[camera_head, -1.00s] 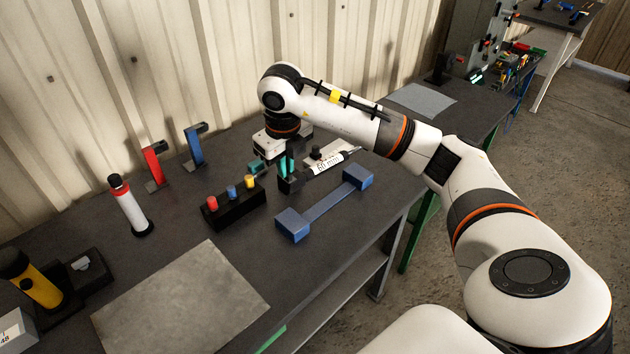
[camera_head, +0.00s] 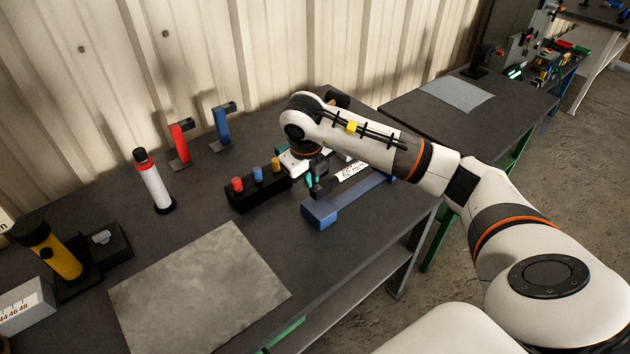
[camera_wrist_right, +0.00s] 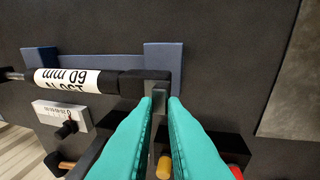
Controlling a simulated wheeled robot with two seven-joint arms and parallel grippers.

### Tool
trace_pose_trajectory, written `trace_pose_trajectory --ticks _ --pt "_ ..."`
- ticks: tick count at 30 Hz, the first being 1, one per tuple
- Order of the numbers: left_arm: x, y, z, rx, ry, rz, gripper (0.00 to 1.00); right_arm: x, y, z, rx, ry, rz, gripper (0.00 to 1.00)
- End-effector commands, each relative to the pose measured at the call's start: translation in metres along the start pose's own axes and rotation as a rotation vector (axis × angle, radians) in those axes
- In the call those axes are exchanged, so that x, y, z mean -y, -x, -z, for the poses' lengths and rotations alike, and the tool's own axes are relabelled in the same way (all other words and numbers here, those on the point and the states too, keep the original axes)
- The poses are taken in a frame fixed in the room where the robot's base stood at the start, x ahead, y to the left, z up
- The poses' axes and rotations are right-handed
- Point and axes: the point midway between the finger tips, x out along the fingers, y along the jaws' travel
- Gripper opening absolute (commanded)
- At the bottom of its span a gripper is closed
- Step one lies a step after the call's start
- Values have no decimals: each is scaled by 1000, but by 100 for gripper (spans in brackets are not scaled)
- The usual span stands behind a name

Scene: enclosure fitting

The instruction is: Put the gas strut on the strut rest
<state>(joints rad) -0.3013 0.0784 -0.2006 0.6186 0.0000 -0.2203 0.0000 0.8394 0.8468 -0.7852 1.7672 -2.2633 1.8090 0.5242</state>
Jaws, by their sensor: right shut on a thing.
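The gas strut (camera_head: 349,173) is a cylinder with a white "60 mm" label and black end parts. In the right wrist view the strut (camera_wrist_right: 75,80) lies across the picture, with a thin rod at its left end. My right gripper (camera_wrist_right: 160,101) is shut on the black end block; in the head view the gripper (camera_head: 314,182) is partly hidden by its arm. The strut rest (camera_head: 322,212) is a blue bar with a raised block at each end. The strut is roughly parallel to the rest (camera_wrist_right: 163,55) and partly overlaps it in both views; I cannot tell whether they touch.
A black block with red, blue and yellow knobs (camera_head: 258,194) stands left of the gripper. A small white device (camera_wrist_right: 62,117) is beside the strut. Red (camera_head: 180,146) and blue (camera_head: 221,127) stands are near the wall. A grey sheet (camera_head: 200,290) lies front left.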

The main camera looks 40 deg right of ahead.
Motion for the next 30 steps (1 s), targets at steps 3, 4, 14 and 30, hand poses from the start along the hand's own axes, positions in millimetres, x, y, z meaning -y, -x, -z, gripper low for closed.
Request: trace_pose_trajectory --ticks 3,4,14,30 --pt "0 4 -1 1 0 0 49 2 -9 -2 2 1 1 0" --pt "0 5 -1 1 0 0 49 3 -12 -3 2 1 1 0" --pt "-1 9 -2 3 0 -1 49 8 -37 -6 -1 1 0 0" --pt "-2 7 -2 4 0 -2 49 8 -32 -5 -2 1 1 32"
